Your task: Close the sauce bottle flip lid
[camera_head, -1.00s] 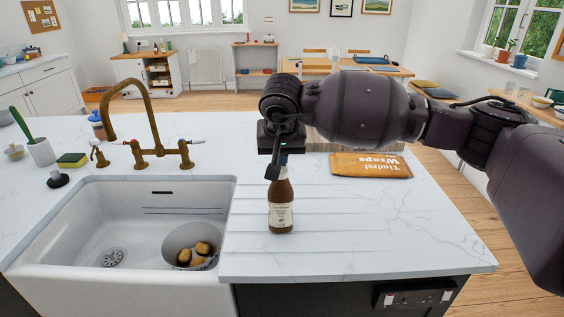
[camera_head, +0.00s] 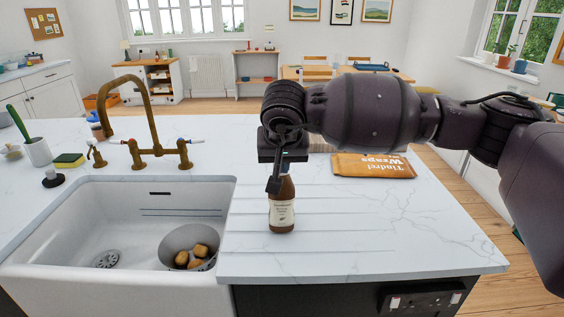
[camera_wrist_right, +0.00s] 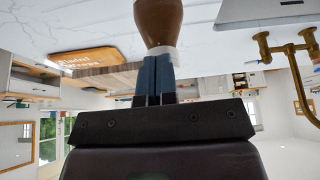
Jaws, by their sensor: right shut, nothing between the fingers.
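The brown sauce bottle (camera_head: 282,212) with a pale label stands upright on the white counter, just right of the sink. My right gripper (camera_head: 274,186) points down at the bottle's top, with its fingers in front of the neck. The fingers are together with nothing between them. In the right wrist view the shut fingertips (camera_wrist_right: 156,68) are right at the white cap area of the bottle (camera_wrist_right: 158,22), overlapping it in the picture. The lid is mostly hidden behind the fingers, so I cannot tell its angle. My left gripper is not in view.
The white sink (camera_head: 70,235) holds a round strainer (camera_head: 176,243) with brown potatoes. A brass tap (camera_head: 150,110) stands behind it. An orange wraps packet (camera_head: 373,166) lies on the counter behind and right of the bottle. The counter's front right is clear.

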